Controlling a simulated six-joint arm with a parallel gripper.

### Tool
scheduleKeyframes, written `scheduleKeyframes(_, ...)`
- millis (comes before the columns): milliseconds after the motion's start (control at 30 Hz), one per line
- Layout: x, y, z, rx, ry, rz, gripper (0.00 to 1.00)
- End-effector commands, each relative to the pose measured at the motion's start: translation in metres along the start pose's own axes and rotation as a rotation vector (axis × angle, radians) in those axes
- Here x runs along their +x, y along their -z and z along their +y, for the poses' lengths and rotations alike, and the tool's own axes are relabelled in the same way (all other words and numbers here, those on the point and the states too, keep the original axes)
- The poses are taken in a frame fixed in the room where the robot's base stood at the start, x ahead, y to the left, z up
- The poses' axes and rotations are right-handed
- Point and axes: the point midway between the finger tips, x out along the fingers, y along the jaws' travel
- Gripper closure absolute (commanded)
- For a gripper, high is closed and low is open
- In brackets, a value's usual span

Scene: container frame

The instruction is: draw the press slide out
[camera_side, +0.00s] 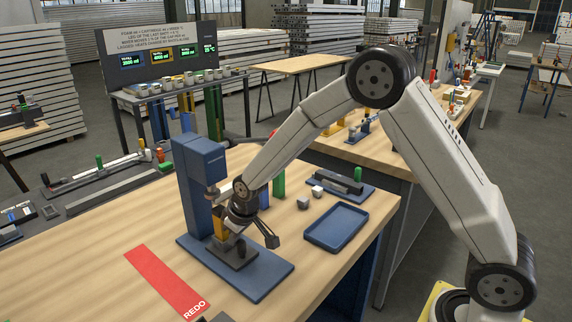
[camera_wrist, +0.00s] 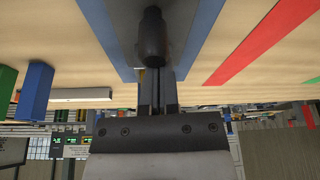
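The blue press (camera_side: 203,170) stands upright on a blue base plate (camera_side: 262,278) on the wooden bench. Its slide (camera_side: 228,257), a dark grey plate, lies low on the base in front of the column. A short dark knob (camera_side: 241,248) stands up from it; a dark rounded knob also shows large in the wrist view (camera_wrist: 152,36). My gripper (camera_wrist: 157,88) is at the press, its two narrow fingers close together at that knob. The knob covers the fingertips, so I cannot tell whether they hold it. A yellow part (camera_side: 221,228) shows beside my gripper.
A red strip marked REDO (camera_side: 165,282) lies left of the base plate. An empty blue tray (camera_side: 336,227) lies to the right. Small grey blocks (camera_side: 303,202) and blue and green posts (camera_side: 278,178) stand behind. The front bench between strip and base is bare.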

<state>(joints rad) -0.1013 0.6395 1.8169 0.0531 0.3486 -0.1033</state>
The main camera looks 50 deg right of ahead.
Motion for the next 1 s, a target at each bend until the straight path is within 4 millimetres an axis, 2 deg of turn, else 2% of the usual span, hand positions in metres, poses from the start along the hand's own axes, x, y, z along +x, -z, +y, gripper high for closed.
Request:
scheduleKeyframes(533, -0.021, -0.063, -0.011, 0.0, 0.001, -0.004, 1.0)
scheduleKeyframes(700, -0.024, -0.071, -0.012, 0.001, 0.001, -0.003, 1.0)
scheduleKeyframes(1000, -0.024, -0.074, -0.012, 0.001, 0.001, -0.01, 1.0)
